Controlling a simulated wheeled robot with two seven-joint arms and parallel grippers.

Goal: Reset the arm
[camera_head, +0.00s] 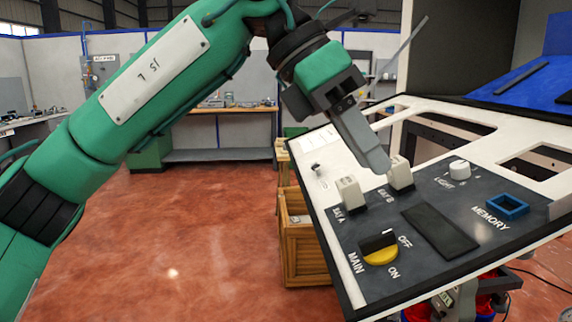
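A tilted control panel (330,225) with a dark face and white edges fills the right side of the head view. It carries a white BAY A switch (348,193), a white BAY B switch (400,174), a white LIGHT knob (460,169), a blue MEMORY socket (507,206) and a black and yellow MAIN knob (380,248) between OFF and ON marks. My green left arm comes in from the left. Its gripper (376,162) points down beside the BAY B switch; contact is unclear. Only one finger shows clearly, so its opening is unclear. My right gripper is not visible.
A wooden crate (302,245) stands on the floor left of the panel. A blue tilted surface (540,75) rises behind the panel at right. A workbench (225,110) stands at the back wall. The red floor at left is clear.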

